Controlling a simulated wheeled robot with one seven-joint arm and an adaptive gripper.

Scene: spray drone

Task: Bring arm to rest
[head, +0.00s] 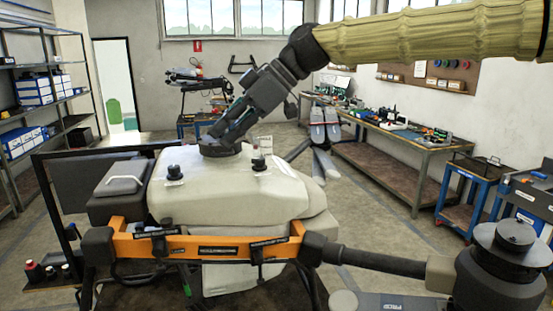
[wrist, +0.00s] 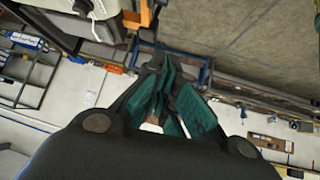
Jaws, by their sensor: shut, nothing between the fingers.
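My arm comes in from the upper right of the head view in a yellow-green sleeve. My gripper (head: 222,143) points down and left, over the rear of the drone's pale tank (head: 225,200). A dark round lid shows on the tank right at the fingertips; I cannot tell whether they touch it. In the wrist view my gripper (wrist: 165,75) has its fingers together, with nothing seen between them. The drone's orange frame (head: 205,246) runs across the front. A dark box with a handle (head: 120,190) sits left of the tank.
A rotor motor (head: 500,270) on a dark boom stands at front right. Shelves (head: 40,90) line the left wall. A long workbench (head: 400,135) and a blue cart (head: 470,195) stand at right. Open floor lies between drone and bench.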

